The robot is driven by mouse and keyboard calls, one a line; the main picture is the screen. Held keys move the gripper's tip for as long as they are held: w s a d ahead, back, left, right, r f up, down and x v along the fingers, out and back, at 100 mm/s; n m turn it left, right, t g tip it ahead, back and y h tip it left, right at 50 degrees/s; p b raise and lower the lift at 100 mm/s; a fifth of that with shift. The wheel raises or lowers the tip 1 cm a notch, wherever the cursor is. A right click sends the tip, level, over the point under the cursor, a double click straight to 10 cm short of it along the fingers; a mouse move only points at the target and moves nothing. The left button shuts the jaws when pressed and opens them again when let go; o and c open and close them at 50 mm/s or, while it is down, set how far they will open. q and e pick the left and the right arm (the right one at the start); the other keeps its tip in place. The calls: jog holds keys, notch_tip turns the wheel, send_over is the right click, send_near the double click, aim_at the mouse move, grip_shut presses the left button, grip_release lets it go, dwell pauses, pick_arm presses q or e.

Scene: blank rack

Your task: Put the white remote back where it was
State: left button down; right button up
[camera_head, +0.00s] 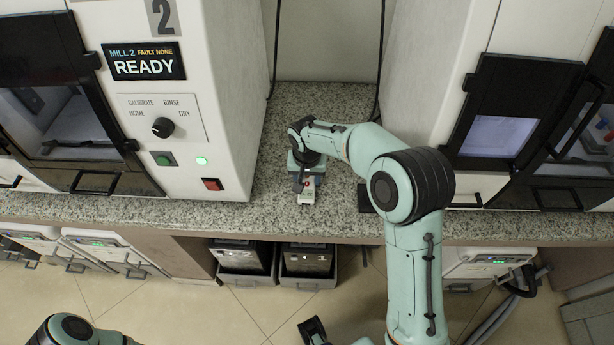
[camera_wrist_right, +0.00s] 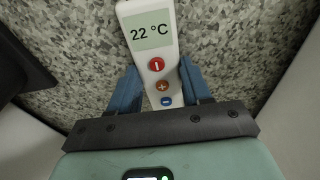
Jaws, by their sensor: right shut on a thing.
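The white remote (camera_head: 307,197) is at the front part of the granite counter, between the two machines. In the right wrist view the remote (camera_wrist_right: 150,48) shows a "22 °C" display, a red button, an orange button and a blue button. My right gripper (camera_head: 304,178) is shut on the remote; its blue fingers (camera_wrist_right: 160,88) press on both long sides near the button end. The display end points toward the counter's front edge. I cannot tell whether the remote touches the counter.
The counter (camera_head: 320,105) is clear behind my gripper. A dark object (camera_head: 365,198) lies right of the remote. Mill 2 (camera_head: 225,100) stands left, with a lit "READY" sign; another machine (camera_head: 440,80) stands right. Two dark bins (camera_head: 308,262) are under the counter.

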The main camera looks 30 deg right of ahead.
jog(key=shift+f, duration=0.1)
jog(key=o, duration=1.2)
jog(key=shift+r, duration=0.3)
jog(key=r, duration=0.4)
jog(key=r+p, duration=0.1)
jog(key=r, duration=0.2)
jog(key=s+r, duration=0.1)
jog(key=r, duration=0.3)
jog(key=shift+s+a+r, duration=0.1)
jog(key=shift+a+r, duration=0.25)
